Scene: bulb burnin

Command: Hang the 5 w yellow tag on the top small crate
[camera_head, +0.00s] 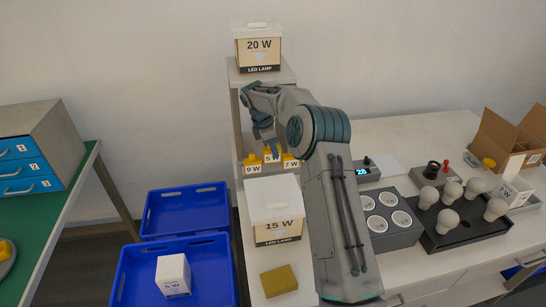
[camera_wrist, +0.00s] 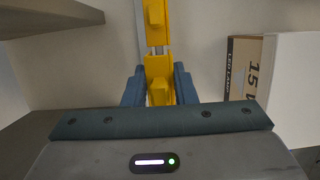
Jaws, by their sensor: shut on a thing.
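The yellow 5 W tag (camera_head: 268,157) is between the fingers of my gripper (camera_head: 266,140), on the shelf unit between the 9 W tag (camera_head: 252,163) and the 7 W tag (camera_head: 290,162). In the wrist view my gripper (camera_wrist: 158,92) has its blue fingers against both sides of a yellow piece (camera_wrist: 160,68); the label is hidden there. I cannot tell whether the tag still touches the shelf. Two blue crates, a far one (camera_head: 186,189) and a near one (camera_head: 215,242), stand low at left; the near one holds a white 5 W box (camera_head: 173,275).
A 20 W lamp box (camera_head: 258,48) stands above my gripper on the shelf top (camera_head: 284,73). A 15 W lamp box (camera_head: 275,215) stands nearer, with a yellow block (camera_head: 279,281) before it. Bulbs (camera_head: 448,219) and a socket block (camera_head: 388,218) occupy the right table.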

